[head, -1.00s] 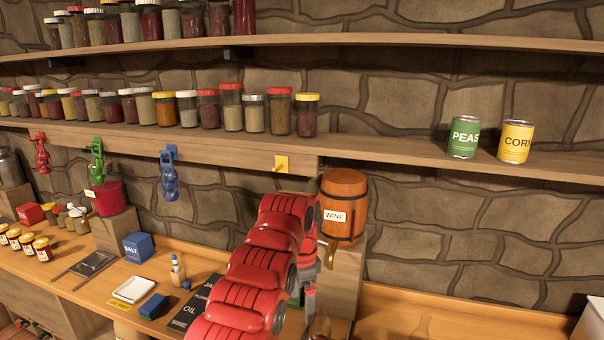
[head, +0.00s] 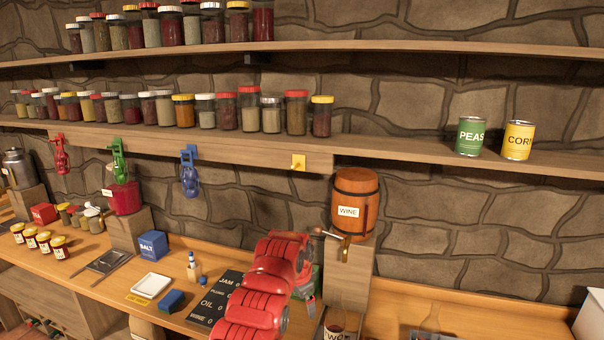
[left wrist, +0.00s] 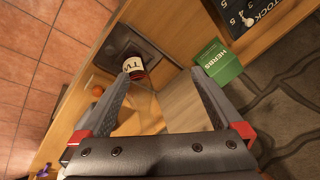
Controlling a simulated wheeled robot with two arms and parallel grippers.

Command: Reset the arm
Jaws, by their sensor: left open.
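My red left arm reaches in from the bottom centre of the head view, with its gripper end (head: 308,297) low in front of the stone wall, partly hidden by the arm. In the left wrist view my left gripper (left wrist: 161,78) has its two grey fingers spread apart with nothing between them. A green HERBS box (left wrist: 217,63) lies beyond the right fingertip. My right gripper is in neither view.
A WINE barrel (head: 355,204) with a tap sits on a wooden block (head: 347,275) right of my arm. A dark price board (head: 213,297), blue box (head: 153,244) and white dish (head: 151,285) are on the counter to the left. The counter (head: 470,322) at right is fairly clear.

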